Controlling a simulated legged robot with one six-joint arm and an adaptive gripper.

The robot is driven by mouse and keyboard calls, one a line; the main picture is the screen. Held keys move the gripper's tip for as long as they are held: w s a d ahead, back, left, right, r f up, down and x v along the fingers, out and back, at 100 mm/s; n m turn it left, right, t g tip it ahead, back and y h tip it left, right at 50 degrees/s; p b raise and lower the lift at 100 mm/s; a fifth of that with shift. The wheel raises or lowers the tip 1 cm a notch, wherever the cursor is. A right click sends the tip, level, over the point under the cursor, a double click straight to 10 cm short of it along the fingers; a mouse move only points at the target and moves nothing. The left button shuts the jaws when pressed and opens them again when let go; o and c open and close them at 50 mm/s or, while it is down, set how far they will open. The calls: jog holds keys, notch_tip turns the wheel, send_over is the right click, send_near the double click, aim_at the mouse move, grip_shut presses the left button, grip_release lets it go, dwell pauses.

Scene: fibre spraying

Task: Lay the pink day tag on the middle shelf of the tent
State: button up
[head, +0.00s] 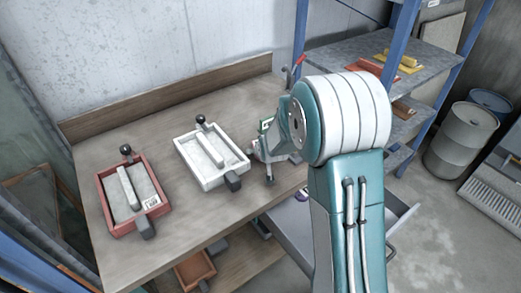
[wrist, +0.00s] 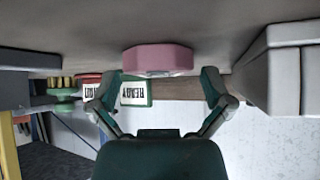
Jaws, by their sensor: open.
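The pink day tag (wrist: 158,60) is a small pink many-sided block on the bench top in the wrist view, which looks upside down. It lies just ahead of my gripper (wrist: 158,80), between the lines of the two spread fingers. My gripper is open and empty. In the head view my gripper (head: 270,158) is low over the right part of the bench, and the tag is hidden there. I cannot make out a tent or its middle shelf for certain in either view.
A white tray (head: 186,150) and a red tray (head: 106,196) stand on the bench (head: 180,212). Green READY (wrist: 134,91) and red (wrist: 92,78) signs stand behind the tag. An open drawer (head: 330,232) juts out below.

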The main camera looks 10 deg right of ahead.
jog(key=shift+c, duration=0.3)
jog(key=c, duration=0.9)
jog(key=shift+r, duration=0.45)
notch_tip(320, 180, up, 3)
jog(key=shift+f, duration=0.2)
jog(key=s+f+v, duration=0.2)
jog(key=v, duration=1.4)
jog(key=shift+s, duration=0.4)
